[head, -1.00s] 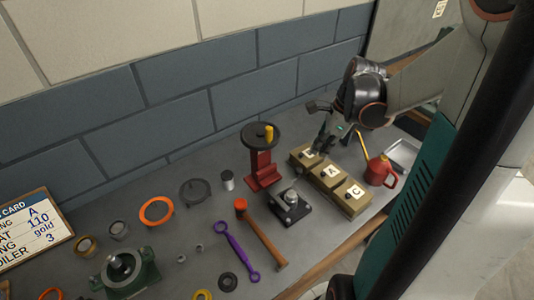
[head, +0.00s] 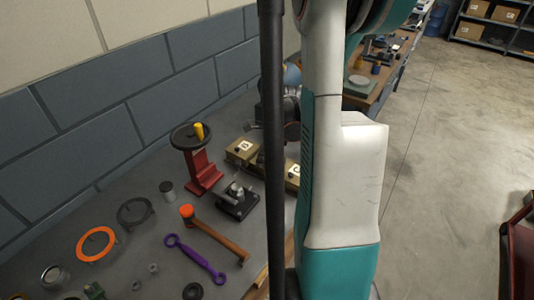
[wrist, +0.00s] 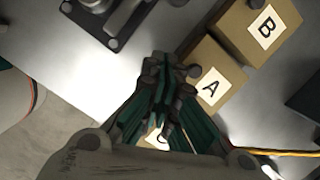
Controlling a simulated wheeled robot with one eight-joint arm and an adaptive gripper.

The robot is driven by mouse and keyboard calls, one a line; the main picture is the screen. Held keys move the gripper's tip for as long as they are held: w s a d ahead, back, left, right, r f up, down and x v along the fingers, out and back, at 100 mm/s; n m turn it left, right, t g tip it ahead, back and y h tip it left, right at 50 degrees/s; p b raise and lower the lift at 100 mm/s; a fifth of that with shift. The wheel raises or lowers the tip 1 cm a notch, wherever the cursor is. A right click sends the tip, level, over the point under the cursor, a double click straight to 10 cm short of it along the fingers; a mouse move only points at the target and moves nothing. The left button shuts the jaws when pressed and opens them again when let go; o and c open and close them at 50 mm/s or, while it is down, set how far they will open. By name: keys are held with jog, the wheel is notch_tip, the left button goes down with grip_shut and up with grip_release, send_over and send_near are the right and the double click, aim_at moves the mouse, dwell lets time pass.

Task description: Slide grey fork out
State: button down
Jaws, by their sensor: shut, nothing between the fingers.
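A black-based fixture with grey metal parts (head: 238,199) stands on the bench, to the right of the red handwheel stand in the head view. Part of it, with a grey cylinder, shows at the top left of the wrist view (wrist: 106,22). I cannot tell which grey part is the fork. My gripper (wrist: 166,72) is shut and empty in the wrist view. It is over the row of tan boxes, beside box A (wrist: 208,78), and apart from the fixture. In the head view my own body hides the gripper.
Box B (wrist: 262,28) lies beyond box A; another labelled box is partly hidden under my gripper. The red handwheel stand (head: 202,172), orange-headed hammer (head: 217,235), purple wrench (head: 195,258) and orange ring (head: 96,244) lie around the fixture. Open floor (head: 440,140) is at the right.

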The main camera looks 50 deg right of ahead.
jog(key=shift+w+a+f, duration=0.1)
jog(key=shift+w+a, duration=0.45)
jog(key=shift+w, duration=0.35)
jog(key=shift+w+a+f, duration=0.1)
jog(key=shift+w+a, duration=0.45)
jog(key=shift+w, duration=0.3)
jog(key=w+b, duration=0.1)
jog(key=w, duration=0.6)
jog(key=shift+a, duration=0.2)
